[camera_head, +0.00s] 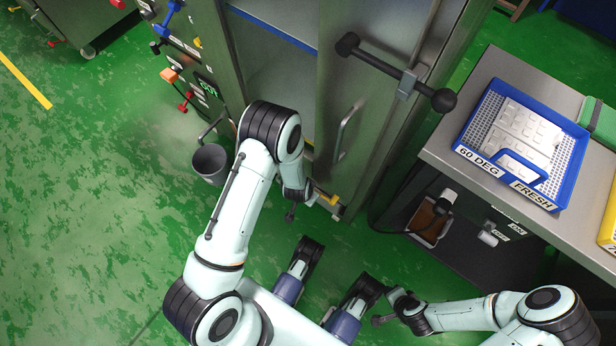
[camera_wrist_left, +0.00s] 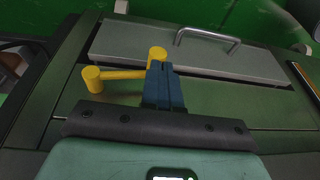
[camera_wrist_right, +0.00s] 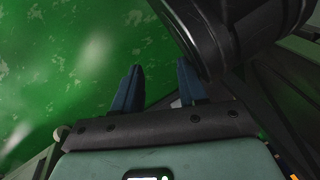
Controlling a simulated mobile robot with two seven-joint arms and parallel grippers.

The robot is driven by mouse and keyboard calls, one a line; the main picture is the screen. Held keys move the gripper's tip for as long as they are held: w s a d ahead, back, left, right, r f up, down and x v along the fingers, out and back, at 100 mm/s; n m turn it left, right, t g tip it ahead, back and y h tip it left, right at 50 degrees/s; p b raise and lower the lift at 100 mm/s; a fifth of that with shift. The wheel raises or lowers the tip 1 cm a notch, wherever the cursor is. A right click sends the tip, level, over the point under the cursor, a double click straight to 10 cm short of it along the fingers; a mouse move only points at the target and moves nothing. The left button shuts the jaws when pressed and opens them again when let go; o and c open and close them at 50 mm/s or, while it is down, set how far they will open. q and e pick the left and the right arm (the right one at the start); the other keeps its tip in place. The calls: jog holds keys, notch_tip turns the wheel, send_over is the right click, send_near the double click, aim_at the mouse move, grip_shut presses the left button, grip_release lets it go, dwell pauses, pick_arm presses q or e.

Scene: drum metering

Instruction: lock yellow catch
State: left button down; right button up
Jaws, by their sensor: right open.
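The yellow catch (camera_head: 333,201) is at the lower edge of the grey cabinet door (camera_head: 350,100). In the left wrist view the catch (camera_wrist_left: 112,75) shows as a yellow lever with a round knob at its left end and another yellow round end behind my fingers. My left gripper (camera_wrist_left: 163,68) has its blue fingers together over the right part of the lever, hiding some of it. I cannot tell whether they touch it. My right gripper (camera_wrist_right: 157,68) is open and empty, away from the catch, above the green floor.
A long dark bar handle (camera_head: 395,72) and a metal pull handle (camera_head: 347,130) stick out from the cabinet door. A workbench with a blue tray (camera_head: 465,140) stands at the right. Open green floor lies at the left.

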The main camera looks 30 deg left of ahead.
pick_arm(q)
jog(key=shift+a+f+b, duration=0.15)
jog(key=shift+f+b, duration=0.1)
jog(key=shift+f, duration=0.65)
jog(key=shift+a+f+b, duration=0.1)
jog(key=shift+f+b, duration=0.1)
jog(key=shift+f, duration=0.65)
jog(key=shift+d+f+b, duration=0.15)
jog(key=shift+f+b, duration=0.05)
jog(key=shift+f, duration=0.5)
jog(key=shift+d+f+b, duration=0.15)
jog(key=shift+f, duration=0.5)
jog(key=shift+d+f, duration=0.55)
jog(key=shift+f, duration=0.35)
pick_arm(e)
jog(key=shift+g, duration=0.7)
jog(key=shift+s+d+f, duration=0.15)
jog(key=shift+s+f, duration=0.5)
jog(key=shift+f, duration=0.15)
jog(key=shift+s+d+f, duration=0.15)
jog(key=shift+s+f, duration=0.5)
jog(key=shift+f, duration=0.15)
jog(key=shift+w, duration=0.1)
pick_arm(q)
jog(key=shift+r, duration=0.1)
pick_arm(e)
jog(key=shift+r, duration=0.1)
